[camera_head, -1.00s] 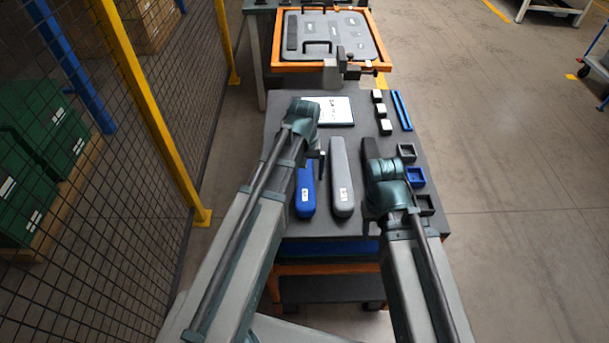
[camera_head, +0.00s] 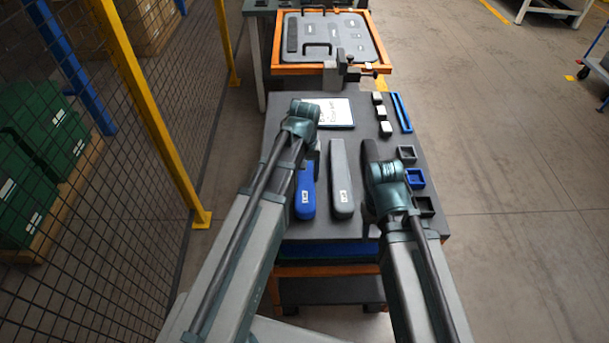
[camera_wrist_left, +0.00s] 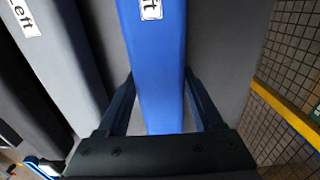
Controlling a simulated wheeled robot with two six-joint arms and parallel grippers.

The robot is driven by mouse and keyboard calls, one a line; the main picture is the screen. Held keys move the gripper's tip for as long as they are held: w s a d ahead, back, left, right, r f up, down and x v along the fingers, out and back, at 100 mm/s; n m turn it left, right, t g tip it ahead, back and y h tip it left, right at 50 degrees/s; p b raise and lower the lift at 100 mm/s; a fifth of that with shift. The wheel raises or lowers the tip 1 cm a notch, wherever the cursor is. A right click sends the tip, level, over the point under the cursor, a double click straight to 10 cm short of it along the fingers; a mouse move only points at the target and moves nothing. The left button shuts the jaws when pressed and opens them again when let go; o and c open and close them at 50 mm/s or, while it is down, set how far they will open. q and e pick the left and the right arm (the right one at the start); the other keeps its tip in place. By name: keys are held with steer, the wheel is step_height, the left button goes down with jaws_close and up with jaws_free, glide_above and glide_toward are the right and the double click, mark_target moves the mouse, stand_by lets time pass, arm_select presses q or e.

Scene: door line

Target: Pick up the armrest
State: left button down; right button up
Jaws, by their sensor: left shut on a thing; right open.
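A blue armrest (camera_head: 306,196) with a white label lies on the dark table, partly hidden under my left wrist. A grey armrest (camera_head: 342,182) with a similar label lies to its right. In the left wrist view, the blue armrest (camera_wrist_left: 158,60) runs between the two fingers of my left gripper (camera_wrist_left: 160,88), which is shut on it. The grey armrest (camera_wrist_left: 52,62) lies to its left there. I cannot tell whether the blue armrest is clear of the table. My right gripper (camera_head: 370,150) is open and empty, right of the grey armrest; its fingers are mostly hidden by the wrist.
A white printed sheet (camera_head: 336,112) lies behind the armrests. Several small white blocks (camera_head: 380,112), a blue bar (camera_head: 401,111) and small square bins (camera_head: 415,178) line the table's right side. An orange-framed door panel (camera_head: 332,40) stands beyond. Mesh fencing (camera_head: 150,190) is on the left.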

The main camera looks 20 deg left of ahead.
mark_target(304, 172)
arm_select(q)
step_height(304, 172, up, 11)
steer(key=p, duration=1)
steer(key=shift+f, duration=0.2)
steer(key=shift+f, duration=0.1)
